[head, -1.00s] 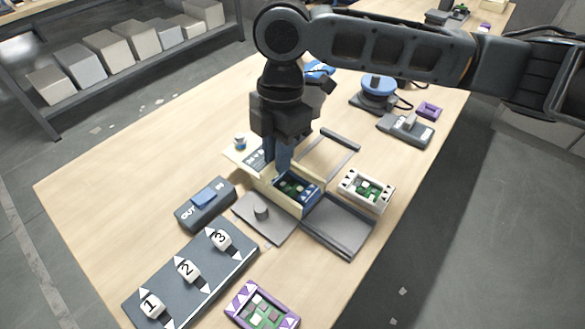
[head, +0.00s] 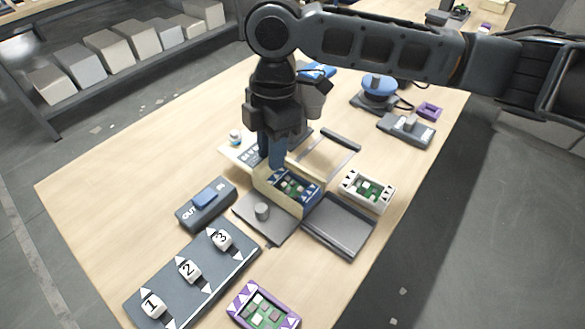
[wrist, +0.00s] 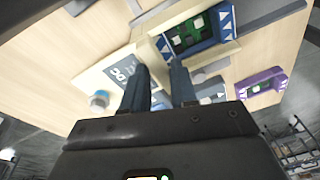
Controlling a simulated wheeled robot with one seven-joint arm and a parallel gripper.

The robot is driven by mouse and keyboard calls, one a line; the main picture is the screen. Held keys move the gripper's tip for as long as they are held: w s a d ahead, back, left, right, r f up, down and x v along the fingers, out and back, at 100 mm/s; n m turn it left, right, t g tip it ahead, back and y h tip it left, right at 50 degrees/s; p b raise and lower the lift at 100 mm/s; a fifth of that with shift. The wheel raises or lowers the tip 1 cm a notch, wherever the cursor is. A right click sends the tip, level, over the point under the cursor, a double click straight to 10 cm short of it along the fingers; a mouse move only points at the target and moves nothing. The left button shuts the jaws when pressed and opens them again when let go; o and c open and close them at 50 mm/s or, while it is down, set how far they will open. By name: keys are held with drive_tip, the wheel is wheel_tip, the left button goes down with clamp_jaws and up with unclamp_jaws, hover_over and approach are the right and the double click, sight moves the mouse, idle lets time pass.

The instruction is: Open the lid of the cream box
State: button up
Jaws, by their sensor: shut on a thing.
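The cream box (head: 262,184) stands mid-table, with a blue tray and a green board (head: 292,186) inside, uncovered from above. The box also shows in the wrist view (wrist: 205,47). A cream panel with a grey lettered label, seemingly the lid (head: 229,152), lies swung out on the box's far-left side; the wrist view shows it below and left of the tray (wrist: 103,77). My gripper (head: 276,162) points down at the box's far-left edge. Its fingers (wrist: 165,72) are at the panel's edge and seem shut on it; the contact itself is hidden.
A grey plate with a knob (head: 262,212) and a grey tray (head: 338,224) lie in front of the box. A white-framed board (head: 367,190) is at right. A small white jar (head: 235,137) stands behind the panel. The OUT block (head: 205,204) is at left.

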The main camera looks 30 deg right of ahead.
drive_tip(key=n, duration=0.1)
drive_tip(key=w+n, duration=0.1)
drive_tip(key=n, duration=0.1)
drive_tip(key=shift+w+a+r+t, duration=0.2)
drive_tip(key=shift+w+r+t, duration=0.05)
drive_tip(key=shift+r+t, duration=0.1)
drive_tip(key=o, duration=0.8)
drive_tip(key=shift+r, duration=0.15)
drive_tip(key=shift+r+p, duration=1.05)
drive_tip(key=shift+w+a, duration=0.1)
drive_tip(key=shift+w, duration=0.25)
drive_tip(key=shift+s+r+p, duration=0.15)
drive_tip(key=shift+r+p, duration=0.6)
drive_tip(key=shift+s+r+p, duration=0.15)
drive_tip(key=shift+r+p, duration=0.55)
drive_tip(key=shift+r, duration=0.05)
drive_tip(key=shift+s+f, duration=0.1)
